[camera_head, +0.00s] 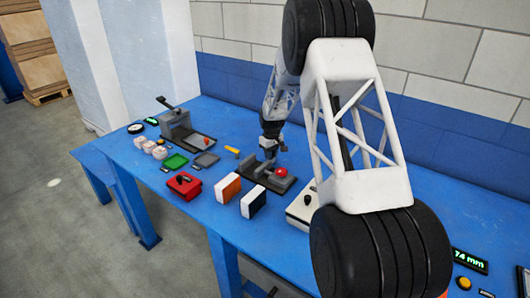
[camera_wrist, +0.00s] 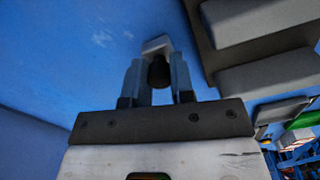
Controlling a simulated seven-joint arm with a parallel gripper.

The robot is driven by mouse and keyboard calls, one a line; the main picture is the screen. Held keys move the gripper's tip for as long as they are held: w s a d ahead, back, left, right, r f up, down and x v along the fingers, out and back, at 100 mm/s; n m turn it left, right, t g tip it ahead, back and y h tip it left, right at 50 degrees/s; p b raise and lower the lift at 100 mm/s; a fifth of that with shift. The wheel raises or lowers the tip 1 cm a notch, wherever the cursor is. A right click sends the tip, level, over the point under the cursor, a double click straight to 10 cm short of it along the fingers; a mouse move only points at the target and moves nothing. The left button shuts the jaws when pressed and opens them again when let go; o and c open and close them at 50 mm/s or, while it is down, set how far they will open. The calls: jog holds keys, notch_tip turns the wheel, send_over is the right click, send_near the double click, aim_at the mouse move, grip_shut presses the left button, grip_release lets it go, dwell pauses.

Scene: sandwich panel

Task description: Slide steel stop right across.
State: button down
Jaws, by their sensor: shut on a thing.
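My gripper (camera_head: 272,150) is at the far side of a dark fixture (camera_head: 256,173) with a red knob, near the middle of the blue bench. In the wrist view, the two fingers (camera_wrist: 158,78) are shut on a short dark knob (camera_wrist: 159,70). The knob is joined to a small light grey block (camera_wrist: 156,44), which looks like the steel stop. Grey bars of a fixture (camera_wrist: 265,75) lie to the right of the fingers, apart from them. The stop cannot be made out clearly in the head view.
An orange-and-white block (camera_head: 227,188) and a white-and-black block (camera_head: 253,202) stand in front of the fixture. A red box (camera_head: 185,185), green tray (camera_head: 175,161) and lever device (camera_head: 178,125) are to the left. A display (camera_head: 468,255) reads 74 mm. My arm hides part of the bench.

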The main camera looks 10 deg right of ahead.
jog(key=shift+s+d, duration=0.35)
jog(key=c, duration=1)
grip_release()
jog(key=shift+r, duration=3.9)
